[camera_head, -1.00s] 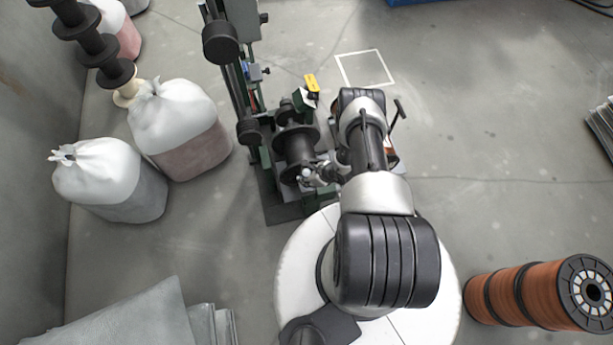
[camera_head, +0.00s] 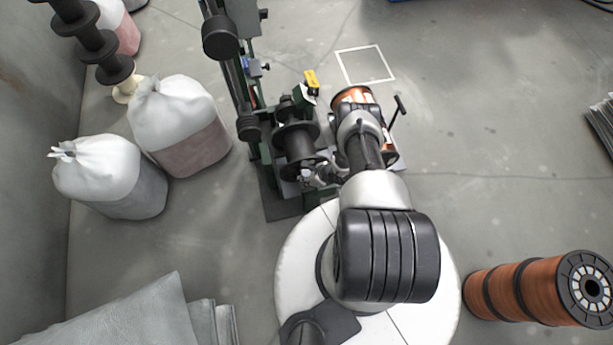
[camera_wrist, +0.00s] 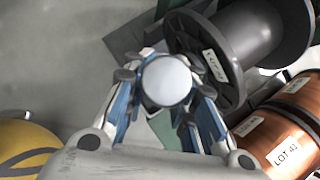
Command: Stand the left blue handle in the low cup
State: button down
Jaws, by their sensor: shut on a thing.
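My gripper (camera_head: 312,176) is low beside the black flanged spool (camera_head: 297,140), at the foot of the green machine. In the wrist view my gripper (camera_wrist: 166,84) has its fingers closed around a piece with a pale round end (camera_wrist: 167,80). The end faces the camera and hides the rest of the piece, so I cannot tell its body colour or what is under it. Blue strips show along the fingers. The black spool's flange (camera_wrist: 208,62) is close on the right in the wrist view. I cannot make out a blue handle or the low cup for certain.
Copper spools (camera_wrist: 285,135) with labels lie right of my gripper; one shows past my arm (camera_head: 352,96). White-topped sacks (camera_head: 178,115) stand left. A copper spool stack (camera_head: 530,292) lies at lower right.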

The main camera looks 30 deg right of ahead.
jog(key=c, duration=1.2)
grip_release()
jog(key=shift+r, duration=0.1)
jog(key=v, duration=1.2)
